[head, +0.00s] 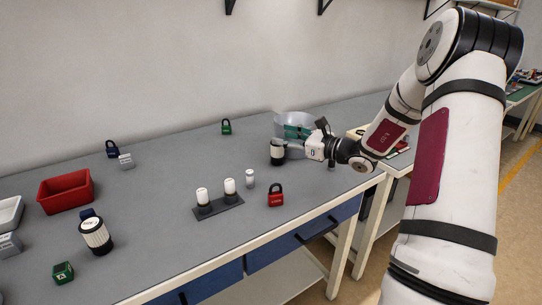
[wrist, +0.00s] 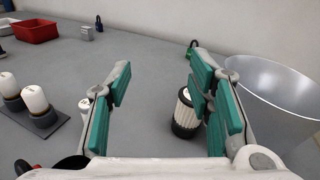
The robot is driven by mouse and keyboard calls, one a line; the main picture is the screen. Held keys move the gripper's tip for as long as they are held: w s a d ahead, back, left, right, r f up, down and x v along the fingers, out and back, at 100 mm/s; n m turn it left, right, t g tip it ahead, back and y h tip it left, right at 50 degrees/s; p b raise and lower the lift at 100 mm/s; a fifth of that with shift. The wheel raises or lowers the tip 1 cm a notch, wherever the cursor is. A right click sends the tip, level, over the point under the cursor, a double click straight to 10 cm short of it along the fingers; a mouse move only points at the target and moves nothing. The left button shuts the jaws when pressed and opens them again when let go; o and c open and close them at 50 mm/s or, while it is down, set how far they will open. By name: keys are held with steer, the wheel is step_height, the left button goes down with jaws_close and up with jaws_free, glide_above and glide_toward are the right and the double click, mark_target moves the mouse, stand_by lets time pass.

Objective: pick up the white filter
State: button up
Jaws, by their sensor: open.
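A white ribbed filter with a dark cap and dark base (head: 277,153) stands upright on the grey bench, beside my gripper (head: 293,139). In the wrist view the filter (wrist: 184,116) stands beyond the jaws, toward the right finger, which hides part of it. My gripper (wrist: 160,92) is open, its green-padded fingers apart with nothing held. I cannot tell whether the right finger touches the filter. A second white filter with black bands (head: 96,236) stands at the front left of the bench, far from my gripper.
A grey metal bowl (wrist: 275,95) stands close on the right. Two white cylinders on a dark plate (head: 220,208), a small white cylinder (head: 249,179) and a red padlock (head: 275,196) are nearby. A green padlock (head: 226,127) stands behind. A red bin (head: 66,191) is left.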

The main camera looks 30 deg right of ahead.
steer(key=d+f+m+t+h, duration=0.1)
steer(key=d+f+m+h, duration=0.15)
steer(key=d, duration=0.25)
steer(key=b, duration=0.1)
glide_toward(283, 153)
steer(key=x, duration=0.3)
steer(key=shift+w+f+m, duration=0.2)
steer(key=shift+f+m, duration=0.05)
steer(key=shift+b+x, duration=0.55)
steer(key=shift+x, duration=3.2)
steer(key=shift+r, duration=0.2)
steer(key=shift+c, duration=0.4)
steer(key=c, duration=0.7)
